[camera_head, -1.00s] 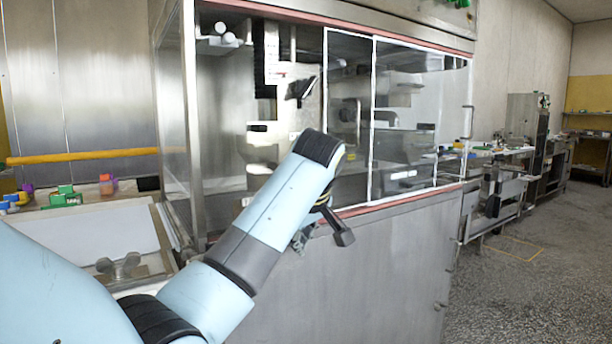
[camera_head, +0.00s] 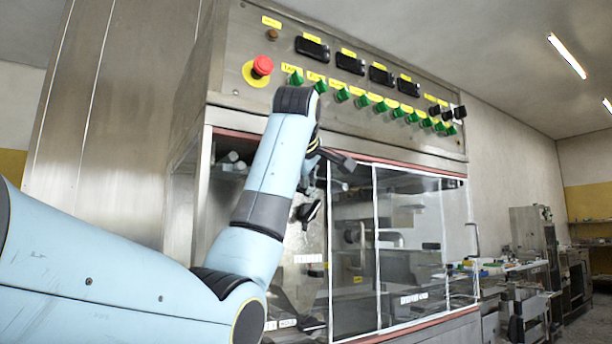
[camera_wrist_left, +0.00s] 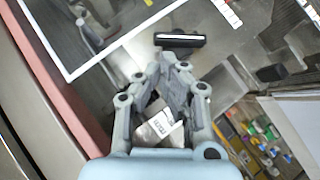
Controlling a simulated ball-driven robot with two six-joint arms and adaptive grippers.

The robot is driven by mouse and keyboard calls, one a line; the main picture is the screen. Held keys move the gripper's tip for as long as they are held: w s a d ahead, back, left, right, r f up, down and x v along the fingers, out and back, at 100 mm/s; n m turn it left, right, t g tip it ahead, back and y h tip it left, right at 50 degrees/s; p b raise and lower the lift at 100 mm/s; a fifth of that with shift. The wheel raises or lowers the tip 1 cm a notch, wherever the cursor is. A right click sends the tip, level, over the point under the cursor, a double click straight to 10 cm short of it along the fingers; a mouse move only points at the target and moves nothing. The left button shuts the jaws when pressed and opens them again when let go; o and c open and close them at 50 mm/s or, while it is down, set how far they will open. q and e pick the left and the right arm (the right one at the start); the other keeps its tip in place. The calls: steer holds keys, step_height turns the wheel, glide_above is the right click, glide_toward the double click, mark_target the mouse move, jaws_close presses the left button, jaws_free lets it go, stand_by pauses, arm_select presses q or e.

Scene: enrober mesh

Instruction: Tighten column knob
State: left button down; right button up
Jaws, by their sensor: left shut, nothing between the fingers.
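My left gripper (camera_head: 334,168) is in front of the upper part of the steel enrober cabinet, just below its control panel, partly hidden by my wrist. In the left wrist view its grey fingers (camera_wrist_left: 172,68) are shut and empty. A black handle-like part (camera_head: 308,212) inside the cabinet, below my gripper, may be the column knob; I cannot be sure. A black bar-shaped part (camera_wrist_left: 180,40) lies beyond the fingertips in the wrist view. A silver block with a label (camera_wrist_left: 160,126) shows behind the fingers. My right gripper is not in view.
The control panel (camera_head: 440,145) carries a red emergency button (camera_head: 262,66), several green knobs and dark displays. White-framed clear doors (camera_head: 410,240) cover the cabinet's right side; its left front appears open. A bench with equipment (camera_head: 510,268) stands farther right.

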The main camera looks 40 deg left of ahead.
arm_select(q)
steer(key=shift+x, duration=1.15)
steer(key=shift+w+r+p, duration=0.1)
steer(key=shift+w+p, duration=0.05)
steer(key=shift+p, duration=0.3)
